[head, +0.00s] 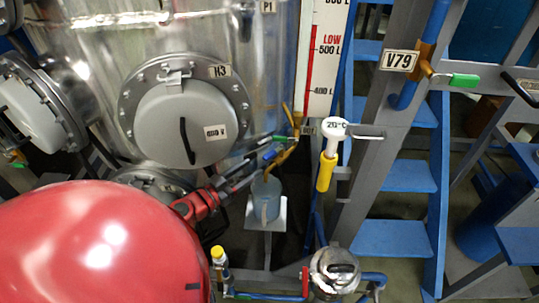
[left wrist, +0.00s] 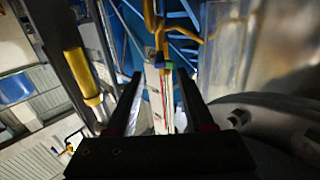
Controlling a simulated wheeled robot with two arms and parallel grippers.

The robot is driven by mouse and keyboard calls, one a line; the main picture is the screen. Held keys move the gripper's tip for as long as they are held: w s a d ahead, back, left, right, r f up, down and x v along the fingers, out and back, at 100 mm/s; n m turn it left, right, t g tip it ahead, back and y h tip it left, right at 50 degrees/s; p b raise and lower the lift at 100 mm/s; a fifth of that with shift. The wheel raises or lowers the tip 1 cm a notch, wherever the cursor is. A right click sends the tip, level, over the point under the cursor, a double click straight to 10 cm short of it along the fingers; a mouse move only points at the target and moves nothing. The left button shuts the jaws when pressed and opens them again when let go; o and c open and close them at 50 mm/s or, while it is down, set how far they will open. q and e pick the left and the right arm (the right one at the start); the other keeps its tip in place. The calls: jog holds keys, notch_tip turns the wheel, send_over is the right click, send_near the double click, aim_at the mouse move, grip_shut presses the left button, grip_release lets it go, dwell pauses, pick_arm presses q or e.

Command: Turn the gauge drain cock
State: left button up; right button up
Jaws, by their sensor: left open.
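In the left wrist view my left gripper (left wrist: 158,77) is open. The blue-green cock (left wrist: 160,64) shows just beyond and between its fingertips. I cannot tell whether a finger touches it. My right gripper is not in view.
The metal vessel (head: 100,40) with a round hatch (head: 190,120) is at left. Blue steps (head: 395,175) are right.

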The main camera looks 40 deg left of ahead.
aim_at(270, 154)
pick_arm(q)
jog(key=w, duration=0.2)
jog(key=w+d, duration=0.1)
jog(key=w, duration=0.5)
jog(key=shift+w+d, duration=0.15)
jog(key=shift+d, duration=0.2)
grip_shut()
dwell(0.9)
